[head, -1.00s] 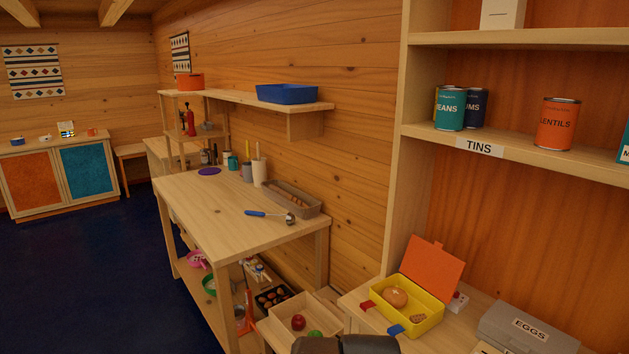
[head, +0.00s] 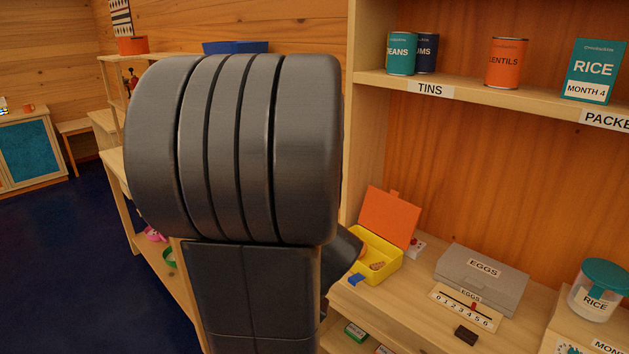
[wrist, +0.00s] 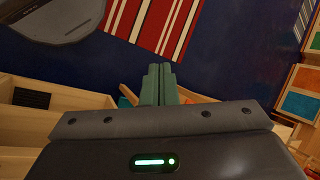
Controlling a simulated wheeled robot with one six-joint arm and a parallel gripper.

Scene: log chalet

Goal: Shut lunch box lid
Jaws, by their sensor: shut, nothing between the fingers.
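The lunch box is a yellow tray (head: 392,272) on the wooden counter, right of my arm in the head view. Its orange lid (head: 388,220) stands open, leaning back at the far side. Food lies inside, partly hidden by my arm. A blue clasp (head: 356,280) shows at the front. My gripper (wrist: 159,82) shows in the wrist view with its green fingers together and nothing between them. The lunch box cannot be made out there. In the head view my dark arm hides the gripper and covers the box's left part.
A grey egg box (head: 482,279) and a number strip (head: 465,306) sit right of the lunch box. A rice jar (head: 598,290) stands farther right. A shelf with tins (head: 505,64) is above. The wrist view shows blue floor and a striped rug (wrist: 160,25).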

